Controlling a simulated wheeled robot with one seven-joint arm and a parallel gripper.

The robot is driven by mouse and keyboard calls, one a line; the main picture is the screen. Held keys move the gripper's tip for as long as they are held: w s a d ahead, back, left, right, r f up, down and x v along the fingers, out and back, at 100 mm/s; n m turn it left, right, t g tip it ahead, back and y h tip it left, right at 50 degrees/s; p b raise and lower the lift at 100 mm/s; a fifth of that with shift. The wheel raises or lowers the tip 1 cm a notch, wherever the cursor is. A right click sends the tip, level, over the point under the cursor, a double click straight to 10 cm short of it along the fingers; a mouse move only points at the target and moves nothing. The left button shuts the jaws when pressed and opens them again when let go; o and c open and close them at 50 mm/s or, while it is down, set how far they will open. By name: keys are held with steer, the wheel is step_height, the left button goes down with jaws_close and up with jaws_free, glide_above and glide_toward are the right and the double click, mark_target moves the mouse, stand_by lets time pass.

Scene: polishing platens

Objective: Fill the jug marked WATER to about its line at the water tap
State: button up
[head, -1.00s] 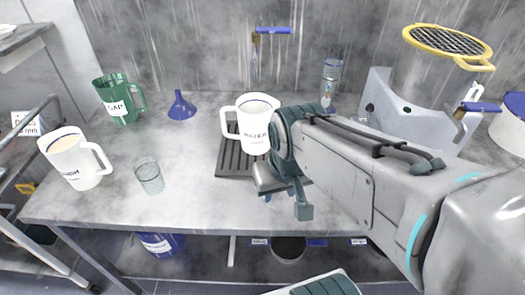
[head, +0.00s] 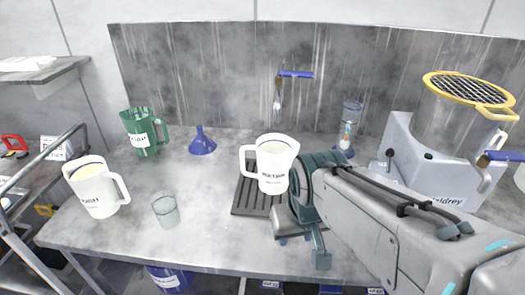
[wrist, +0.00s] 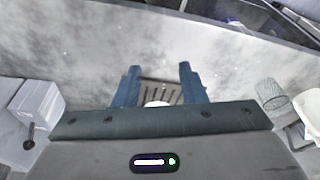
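The white WATER jug (head: 274,172) stands upright on the dark slotted drip tray (head: 245,200), its handle to the left. Its inside is pale; I cannot make out a line or level. The water tap (head: 277,105) with a blue lever (head: 297,75) is on the back wall above; I see no stream. My gripper (head: 320,258) is close against the jug's right side in the head view and hides part of it. In the wrist view its two fingers (wrist: 159,75) stand apart, with the tray and a small white part, perhaps the jug, showing between them.
A white jug (head: 95,192), a green SOAP jug (head: 141,135), a glass (head: 166,210) and a blue funnel (head: 202,142) stand to the left. A grey machine (head: 430,170) with a yellow-rimmed sieve (head: 468,90) is at right.

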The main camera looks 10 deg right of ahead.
stand_by(0.3)
jaws_close()
steer(key=shift+d, duration=0.1)
